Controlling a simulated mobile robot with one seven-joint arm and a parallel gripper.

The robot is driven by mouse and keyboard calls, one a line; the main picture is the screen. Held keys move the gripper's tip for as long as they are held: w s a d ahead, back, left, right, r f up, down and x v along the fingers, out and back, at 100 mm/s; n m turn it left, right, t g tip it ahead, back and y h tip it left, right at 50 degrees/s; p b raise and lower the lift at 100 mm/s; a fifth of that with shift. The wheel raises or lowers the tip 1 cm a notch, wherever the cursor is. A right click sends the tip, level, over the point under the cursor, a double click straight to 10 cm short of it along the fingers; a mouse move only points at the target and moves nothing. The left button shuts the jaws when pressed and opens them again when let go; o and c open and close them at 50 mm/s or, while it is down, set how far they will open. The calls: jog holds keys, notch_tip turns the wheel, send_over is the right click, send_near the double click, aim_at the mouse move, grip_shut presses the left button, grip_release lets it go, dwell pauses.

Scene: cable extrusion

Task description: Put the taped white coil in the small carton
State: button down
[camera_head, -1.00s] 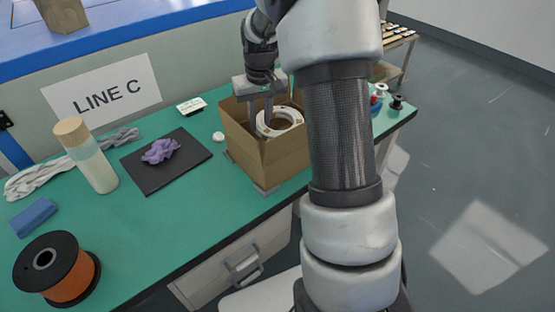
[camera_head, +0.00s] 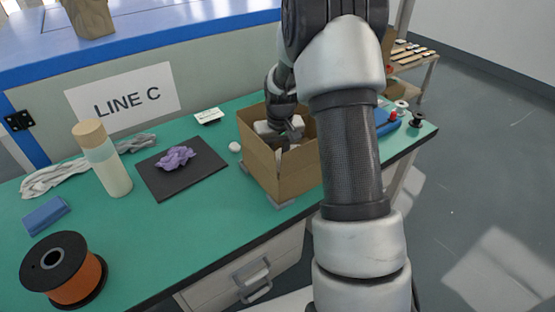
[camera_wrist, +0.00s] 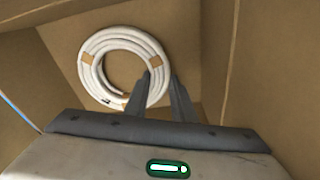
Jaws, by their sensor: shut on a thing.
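The small carton (camera_head: 298,174) stands open-topped on the green bench, just left of my arm. My gripper (camera_wrist: 161,76) reaches down inside it, and in the head view the carton's walls hide the fingertips. The taped white coil (camera_wrist: 91,68), a white ring with tan tape bands, shows in the wrist view inside the carton, close to its bottom. My fingers are shut on the coil's lower right side, one finger in the ring's hole. I cannot tell whether the coil touches the carton bottom. In the head view the coil is hidden.
Left of the carton are a black mat (camera_head: 160,185) with a purple cloth (camera_head: 176,158), a white puck (camera_head: 235,147), a bottle (camera_head: 108,170), a blue block (camera_head: 46,215) and an orange spool (camera_head: 78,285). Small spools (camera_head: 416,118) stand at the bench's right end.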

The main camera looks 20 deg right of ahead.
jog(key=shift+f, duration=0.15)
jog(key=c, duration=1.5)
grip_release()
